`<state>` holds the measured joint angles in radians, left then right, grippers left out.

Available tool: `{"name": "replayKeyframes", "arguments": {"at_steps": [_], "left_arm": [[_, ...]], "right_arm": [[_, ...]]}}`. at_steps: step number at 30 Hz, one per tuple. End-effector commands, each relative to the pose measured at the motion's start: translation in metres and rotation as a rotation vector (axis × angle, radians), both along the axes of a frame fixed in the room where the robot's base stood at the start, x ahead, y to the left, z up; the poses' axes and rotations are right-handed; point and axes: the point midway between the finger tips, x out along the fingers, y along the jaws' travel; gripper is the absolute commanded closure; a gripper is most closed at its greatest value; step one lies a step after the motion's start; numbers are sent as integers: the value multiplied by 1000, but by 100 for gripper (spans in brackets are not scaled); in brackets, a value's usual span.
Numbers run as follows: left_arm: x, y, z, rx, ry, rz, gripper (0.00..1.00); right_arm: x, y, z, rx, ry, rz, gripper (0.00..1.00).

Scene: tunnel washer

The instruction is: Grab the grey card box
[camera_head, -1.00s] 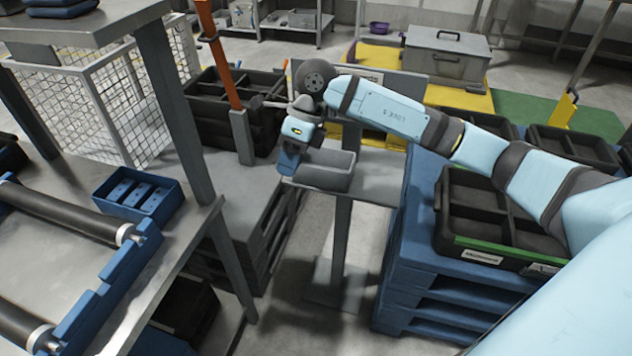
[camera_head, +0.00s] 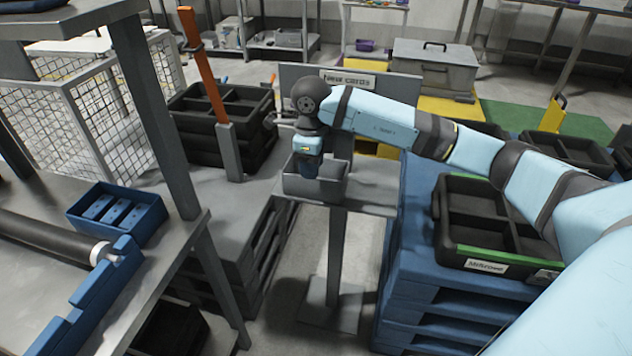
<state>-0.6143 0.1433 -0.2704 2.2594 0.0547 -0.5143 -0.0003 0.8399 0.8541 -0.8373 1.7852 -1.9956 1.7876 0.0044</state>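The grey card box (camera_head: 328,190) is a small open-topped grey box. It sits on a small grey stand (camera_head: 372,186) in the middle of the view, below a sign panel reading "New cards" (camera_head: 385,84). My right arm comes in from the right, and my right gripper (camera_head: 306,172) points down at the left part of the box. Its fingertips are hidden by the box or the wrist, so I cannot tell whether they are open or touch a wall. My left gripper is not in view.
A blue pallet stack (camera_head: 410,250) with a black divided crate (camera_head: 478,252) stands right of the stand. A grey table with a blue tray (camera_head: 117,213) is at left. An orange post (camera_head: 203,70) rises behind, near another black crate (camera_head: 250,100). Floor is clear around the stand's base.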

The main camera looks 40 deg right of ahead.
Motion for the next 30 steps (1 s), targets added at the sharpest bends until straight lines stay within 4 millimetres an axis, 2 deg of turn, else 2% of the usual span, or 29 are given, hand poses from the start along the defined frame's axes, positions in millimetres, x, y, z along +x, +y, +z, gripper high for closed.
{"name": "replayKeyframes", "arguments": {"at_steps": [5,9,14,17,21,22,30], "left_arm": [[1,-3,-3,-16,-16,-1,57],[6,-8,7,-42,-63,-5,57],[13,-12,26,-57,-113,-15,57],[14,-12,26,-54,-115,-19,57],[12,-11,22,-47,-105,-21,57],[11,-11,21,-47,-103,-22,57],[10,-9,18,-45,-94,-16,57]], "right_arm": [[0,1,-26,0,3,0,65],[1,1,-45,0,1,0,65],[0,1,-49,1,1,0,65],[1,1,-48,0,0,0,65],[1,1,-48,0,0,0,97],[1,1,-48,0,0,0,100],[1,1,-48,1,-1,0,100]]}}
